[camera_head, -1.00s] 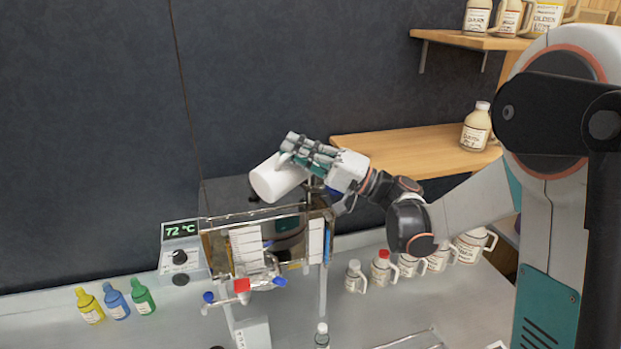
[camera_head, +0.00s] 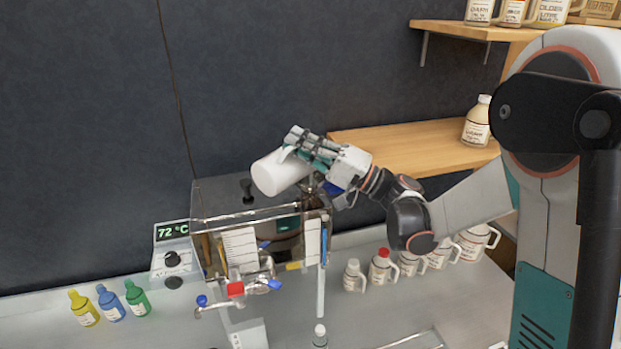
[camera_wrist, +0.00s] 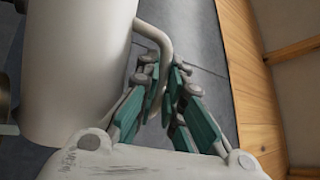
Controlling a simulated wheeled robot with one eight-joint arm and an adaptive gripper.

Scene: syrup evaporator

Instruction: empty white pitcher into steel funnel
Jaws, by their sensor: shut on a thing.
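The white pitcher (camera_head: 277,174) is held tilted above the evaporator, its mouth toward the lower left. My gripper (camera_head: 305,152) is shut on its handle. In the wrist view the pitcher (camera_wrist: 75,65) fills the left side, and the fingers of my gripper (camera_wrist: 168,100) close around the handle (camera_wrist: 160,42). The inside of the pitcher is not visible, and no stream of liquid shows. I cannot pick out the steel funnel with certainty; the pitcher and gripper may hide it.
The glass-sided evaporator (camera_head: 215,218) stands under the pitcher, with valves (camera_head: 236,289) in front. A 72 °C display (camera_head: 172,231) is at its left. Several small bottles (camera_head: 110,303) and jugs (camera_head: 383,267) stand on the counter. A wooden shelf (camera_head: 415,150) lies behind my arm.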

